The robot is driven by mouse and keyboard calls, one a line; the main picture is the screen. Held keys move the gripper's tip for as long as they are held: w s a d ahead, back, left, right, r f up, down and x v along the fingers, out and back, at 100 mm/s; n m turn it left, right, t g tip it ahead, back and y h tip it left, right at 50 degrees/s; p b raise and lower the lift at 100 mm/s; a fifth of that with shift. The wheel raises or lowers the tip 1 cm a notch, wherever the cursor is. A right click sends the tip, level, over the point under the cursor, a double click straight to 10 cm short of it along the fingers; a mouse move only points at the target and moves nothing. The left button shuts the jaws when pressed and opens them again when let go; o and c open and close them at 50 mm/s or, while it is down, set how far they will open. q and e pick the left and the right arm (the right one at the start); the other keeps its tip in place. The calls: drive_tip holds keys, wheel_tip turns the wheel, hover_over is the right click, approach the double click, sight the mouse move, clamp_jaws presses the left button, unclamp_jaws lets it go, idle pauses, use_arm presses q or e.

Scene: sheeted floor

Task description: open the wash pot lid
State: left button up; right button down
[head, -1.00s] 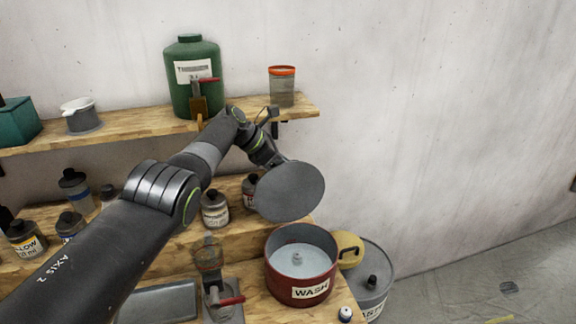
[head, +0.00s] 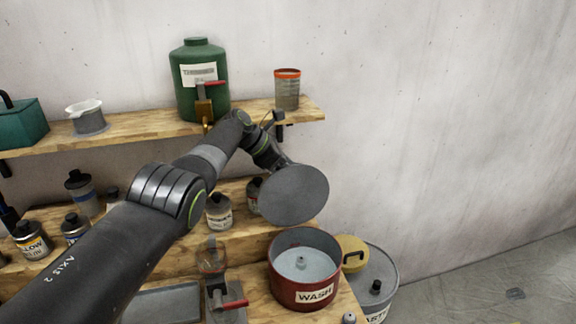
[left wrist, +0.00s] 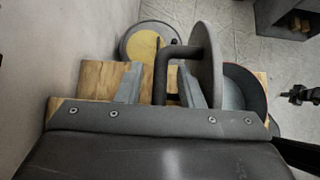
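The red wash pot (head: 290,290) stands on the bench and is uncovered, with pale liquid and a small knob-like part inside. In the head view the lid hides the fingers.
A grey drum (head: 378,290) with a yellow piece (head: 353,252) stands right of the pot. A burner-like stand with a red lever (head: 235,304) is at its left. Behind are bottles, and a shelf (head: 150,122) carrying a green canister (head: 198,85) and a jar (head: 287,90). The right-hand floor is mostly clear.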

use_arm(q)
drive_tip(key=shift+p+v, duration=1.75)
drive_tip(key=shift+p, duration=1.2)
drive_tip(key=b+v, duration=0.4)
drive_tip(key=v, duration=1)
drive_tip(key=shift+b, duration=0.3)
drive_tip(key=shift+f, duration=0.2)
